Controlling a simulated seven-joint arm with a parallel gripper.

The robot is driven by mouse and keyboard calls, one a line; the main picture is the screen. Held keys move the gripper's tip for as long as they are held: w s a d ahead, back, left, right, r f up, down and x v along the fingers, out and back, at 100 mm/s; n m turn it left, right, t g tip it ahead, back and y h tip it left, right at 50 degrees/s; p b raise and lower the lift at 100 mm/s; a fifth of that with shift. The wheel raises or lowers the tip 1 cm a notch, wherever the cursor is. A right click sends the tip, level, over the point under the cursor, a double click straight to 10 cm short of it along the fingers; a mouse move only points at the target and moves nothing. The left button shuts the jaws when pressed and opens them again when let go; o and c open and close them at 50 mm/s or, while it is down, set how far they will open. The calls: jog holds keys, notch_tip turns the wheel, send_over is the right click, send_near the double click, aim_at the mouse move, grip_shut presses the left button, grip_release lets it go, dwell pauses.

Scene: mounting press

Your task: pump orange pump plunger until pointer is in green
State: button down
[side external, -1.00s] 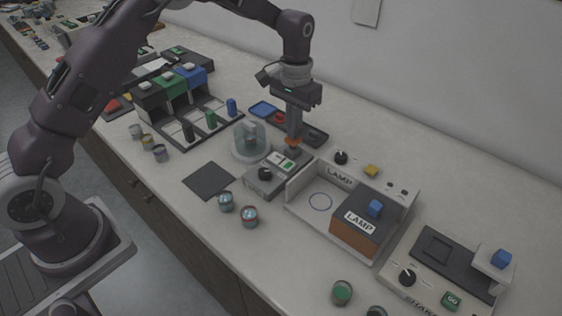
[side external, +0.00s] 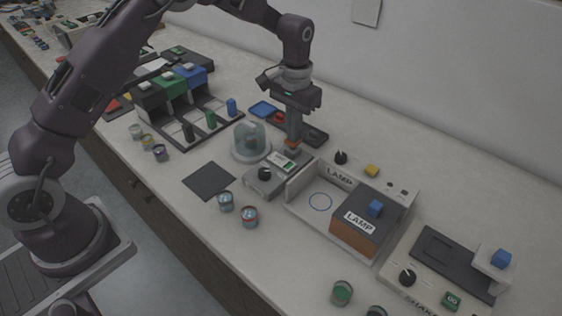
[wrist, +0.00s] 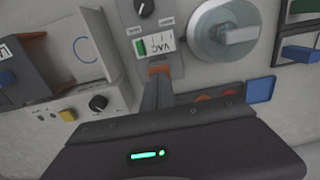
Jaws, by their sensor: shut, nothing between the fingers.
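The orange pump plunger (side external: 291,144) stands at the back end of the grey pump unit (side external: 265,182). In the wrist view the plunger (wrist: 158,70) shows just beyond my fingertips. My gripper (side external: 292,148) is shut and empty, pointing down at the plunger, with its tips at or against its top; exact contact is hard to tell. The white VAC gauge (wrist: 156,46) has a green patch at its left end in the wrist view. Its pointer is too small to place for certain. A black knob (wrist: 144,7) is on the same unit.
A clear dome (side external: 250,139) stands close left of the pump. The LAMP box (side external: 368,222) is to the right, with a dark tray (side external: 314,135) behind. Small jars (side external: 249,216) and a dark mat (side external: 209,180) lie in front.

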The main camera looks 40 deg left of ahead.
jog(key=shift+r, duration=1)
jog(key=shift+r, duration=2.55)
jog(key=shift+r, duration=0.1)
jog(key=s+a+r+t, duration=0.1)
jog(key=s+r+t, duration=0.2)
jog(key=s+r, duration=1.15)
jog(key=s+a+f+t, duration=0.1)
jog(key=s+f+t, duration=0.1)
jog(key=s, duration=1.8)
jog(key=shift+t, duration=0.3)
